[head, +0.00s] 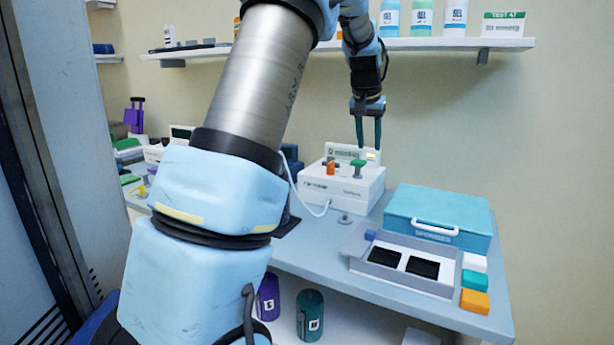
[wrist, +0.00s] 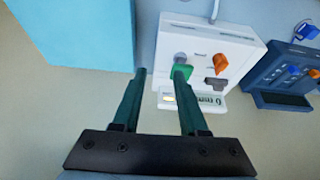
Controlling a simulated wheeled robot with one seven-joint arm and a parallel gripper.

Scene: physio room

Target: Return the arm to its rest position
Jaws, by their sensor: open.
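My gripper (head: 369,130) points down above the white device on the table, its two dark green fingers apart and nothing between them. In the wrist view my gripper (wrist: 160,90) shows open in front of the white device (wrist: 212,50). The device (head: 340,190) carries a green knob (head: 358,167) and an orange knob (head: 331,168) on top. The fingertips look just above and behind the green knob; I cannot tell the exact gap. My arm crosses the head view from the lower left to the top.
A blue case (head: 437,214) and a grey tray (head: 400,262) with black pads stand on the table's right side. Coloured blocks (head: 475,281) lie beside the tray. A wall shelf (head: 455,44) with bottles is behind my arm. A dark blue device (wrist: 285,65) stands next to the white one.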

